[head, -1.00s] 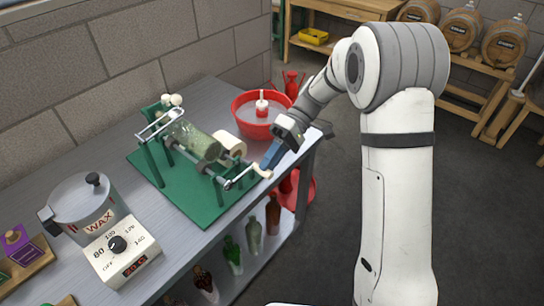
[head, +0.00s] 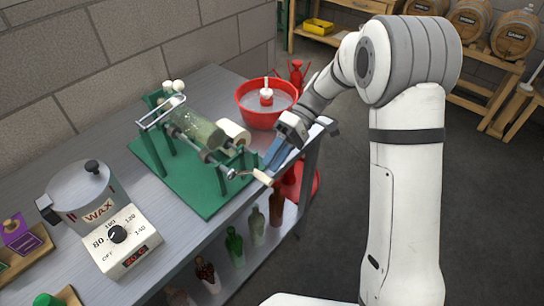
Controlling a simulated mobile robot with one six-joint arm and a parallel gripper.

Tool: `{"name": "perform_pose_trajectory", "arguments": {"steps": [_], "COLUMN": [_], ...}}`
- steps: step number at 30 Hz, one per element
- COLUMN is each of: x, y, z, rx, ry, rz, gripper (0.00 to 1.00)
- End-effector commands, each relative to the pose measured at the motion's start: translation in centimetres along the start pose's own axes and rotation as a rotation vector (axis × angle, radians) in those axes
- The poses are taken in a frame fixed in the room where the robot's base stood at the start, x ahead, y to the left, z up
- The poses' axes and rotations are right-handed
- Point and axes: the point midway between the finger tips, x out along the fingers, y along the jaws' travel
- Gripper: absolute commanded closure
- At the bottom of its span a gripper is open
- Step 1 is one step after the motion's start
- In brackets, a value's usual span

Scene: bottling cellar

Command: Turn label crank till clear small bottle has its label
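The green labelling machine (head: 208,200) stands on the grey bench. A clear small bottle (head: 193,128) with a pale green tint lies on its rollers; I cannot make out a label on it. A cream label roll (head: 234,132) sits just right of the bottle. The crank (head: 246,173) sticks out at the machine's front right, with a pale wooden handle (head: 263,178). My gripper (head: 272,165) is at that handle, with its blue fingers pointing down at it. Whether the fingers are closed around the handle is too small to tell.
A red basin (head: 248,110) of liquid with a red-and-white float stands behind the machine. A wax pot (head: 84,190) with a dial base stands at the left front. Several bottles stand on the shelf below the bench. Barrels (head: 512,35) stand at the back right.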

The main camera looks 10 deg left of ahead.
Motion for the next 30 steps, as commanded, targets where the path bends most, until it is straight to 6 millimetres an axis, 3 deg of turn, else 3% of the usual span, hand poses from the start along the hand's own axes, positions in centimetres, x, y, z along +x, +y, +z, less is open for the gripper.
{"name": "perform_pose_trajectory", "arguments": {"steps": [16, 30], "x": [-7.3, -7.7], "y": [0.2, 0.2], "z": [-0.1, 0.0], "rx": [0.000, 0.033], "ry": [0.001, 0.005], "rz": [0.001, -0.009], "gripper": [0.61, 0.61]}}
